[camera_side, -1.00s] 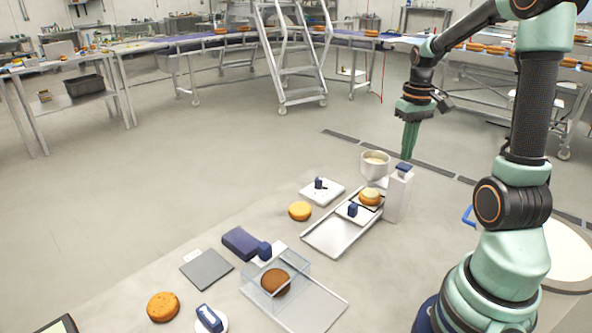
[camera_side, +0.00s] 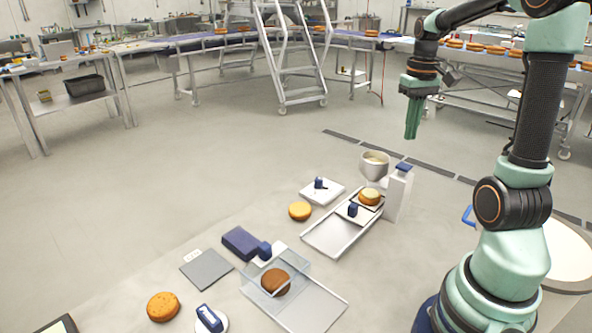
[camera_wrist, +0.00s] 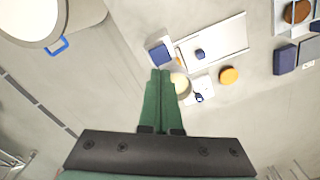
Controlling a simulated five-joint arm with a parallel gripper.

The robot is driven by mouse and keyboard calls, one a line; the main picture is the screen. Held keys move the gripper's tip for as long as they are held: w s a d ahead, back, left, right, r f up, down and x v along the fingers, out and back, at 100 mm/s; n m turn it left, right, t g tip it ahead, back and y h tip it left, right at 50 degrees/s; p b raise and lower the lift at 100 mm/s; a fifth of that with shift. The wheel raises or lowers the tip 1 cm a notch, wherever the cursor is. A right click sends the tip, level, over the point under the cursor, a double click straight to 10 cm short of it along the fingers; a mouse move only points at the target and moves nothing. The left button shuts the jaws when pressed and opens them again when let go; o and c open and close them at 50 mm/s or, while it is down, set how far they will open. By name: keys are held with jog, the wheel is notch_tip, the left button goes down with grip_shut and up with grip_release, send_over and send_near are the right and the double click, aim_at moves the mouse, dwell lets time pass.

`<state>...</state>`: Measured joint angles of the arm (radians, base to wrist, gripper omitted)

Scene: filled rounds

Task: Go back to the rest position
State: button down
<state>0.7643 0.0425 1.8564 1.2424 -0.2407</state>
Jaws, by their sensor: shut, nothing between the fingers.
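My gripper (camera_side: 412,134) hangs in the air above the back of the work surface, its green fingers pointing down. The fingers are closed together with nothing between them; they also show shut in the wrist view (camera_wrist: 160,74). Below them stands a cream pot (camera_side: 374,166), apart from the fingertips. In the wrist view the fingers partly hide the pot (camera_wrist: 181,84).
A tall white box (camera_side: 398,196) with a blue top stands beside a metal tray (camera_side: 330,238) bearing a filled round (camera_side: 369,196). A second tray (camera_side: 312,303) has a clear cover over a brown round (camera_side: 275,282). A large pale drum (camera_side: 566,250) stands right. Air around my gripper is free.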

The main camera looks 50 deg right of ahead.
jog(key=shift+r, duration=0.3)
jog(key=w+a+r+n+t, duration=0.1)
jog(key=a+n+t, duration=0.4)
jog(key=a, duration=2)
jog(key=shift+w+a+n+t, duration=0.25)
jog(key=shift+w+n+t, duration=0.05)
jog(key=shift+w+n, duration=0.2)
